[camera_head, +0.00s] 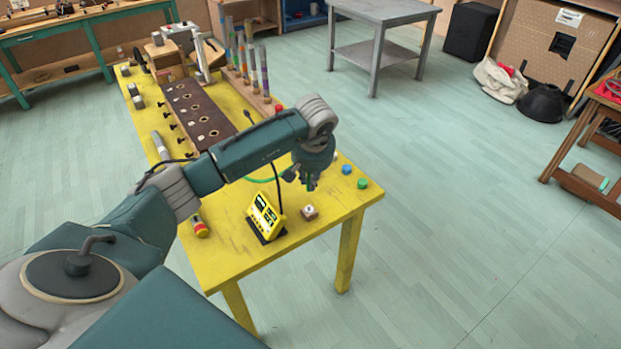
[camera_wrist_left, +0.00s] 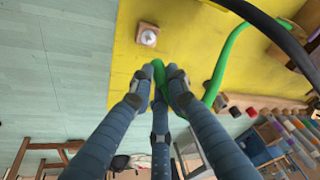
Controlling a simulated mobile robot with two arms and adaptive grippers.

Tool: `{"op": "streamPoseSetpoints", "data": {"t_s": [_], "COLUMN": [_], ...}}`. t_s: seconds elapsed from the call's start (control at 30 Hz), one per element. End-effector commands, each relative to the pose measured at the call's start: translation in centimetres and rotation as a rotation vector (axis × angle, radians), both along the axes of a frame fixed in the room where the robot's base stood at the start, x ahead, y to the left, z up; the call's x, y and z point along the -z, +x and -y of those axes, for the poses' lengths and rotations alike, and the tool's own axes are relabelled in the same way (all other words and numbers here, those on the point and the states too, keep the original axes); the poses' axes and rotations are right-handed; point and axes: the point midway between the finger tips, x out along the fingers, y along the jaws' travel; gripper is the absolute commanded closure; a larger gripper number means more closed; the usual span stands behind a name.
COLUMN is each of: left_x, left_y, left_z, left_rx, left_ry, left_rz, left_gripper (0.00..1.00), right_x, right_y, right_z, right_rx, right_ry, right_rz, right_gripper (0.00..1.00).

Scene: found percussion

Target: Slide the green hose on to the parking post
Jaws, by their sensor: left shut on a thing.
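My left gripper (camera_head: 308,180) is over the right end of the yellow table and is shut on the green hose. In the left wrist view the fingers (camera_wrist_left: 162,82) close around the hose's end (camera_wrist_left: 159,70). The hose (camera_head: 267,180) curves away to the left behind my arm, and its bend shows in the wrist view (camera_wrist_left: 222,65). A small wooden block with a pale round top (camera_head: 309,212) stands on the table just in front of the gripper. It also shows in the wrist view (camera_wrist_left: 148,37), apart from the hose. I cannot tell whether it is the parking post. My right gripper is not in view.
A yellow meter (camera_head: 264,213) stands left of the block. A blue cap (camera_head: 346,169) and a green cap (camera_head: 362,183) lie to the right. A long brown box with holes (camera_head: 187,98) and striped tubes (camera_head: 253,70) fill the far end. The table's front right corner is clear.

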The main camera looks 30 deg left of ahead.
Motion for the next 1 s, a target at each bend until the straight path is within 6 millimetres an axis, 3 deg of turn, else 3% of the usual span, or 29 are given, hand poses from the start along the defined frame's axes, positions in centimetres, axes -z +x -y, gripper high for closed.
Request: {"op": "streamPoseSetpoints", "data": {"t_s": [0.23,0.7,1.0], "left_x": [-0.3,4.6,5.8], "left_y": [0.2,0.0,0.0], "left_z": [0.0,0.0,0.1], "left_rx": [-0.008,-0.007,-0.008], "left_ry": [0.017,0.017,0.016], "left_rz": [-0.038,-0.04,-0.04], "left_gripper": [1.0,1.0,1.0], "right_x": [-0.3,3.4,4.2], "right_y": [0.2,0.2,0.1], "right_z": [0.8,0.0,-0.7], "right_rx": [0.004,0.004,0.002], "right_ry": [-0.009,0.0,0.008], "right_rz": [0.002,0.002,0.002], "right_gripper": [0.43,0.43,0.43]}}
